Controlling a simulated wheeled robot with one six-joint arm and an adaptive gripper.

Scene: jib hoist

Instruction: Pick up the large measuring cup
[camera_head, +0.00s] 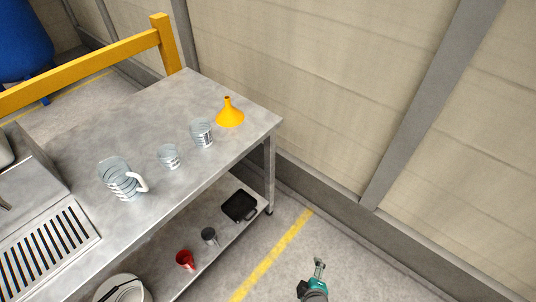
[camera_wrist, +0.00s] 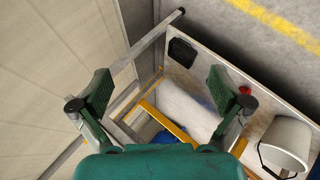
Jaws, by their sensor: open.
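My gripper (camera_head: 318,268) is at the bottom right of the head view, well right of the table and away from the cup. In the wrist view its two green fingers (camera_wrist: 158,90) are spread wide with nothing between them. I cannot make out the large cup in the wrist view.
A yellow funnel (camera_head: 229,115) stands near the table's far right corner. The lower shelf holds a black tray (camera_head: 240,206), a grey mug (camera_head: 209,236), a red mug (camera_head: 185,260) and a white bucket (camera_wrist: 288,142). A yellow rail (camera_head: 85,67) and wall (camera_head: 320,90) lie behind.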

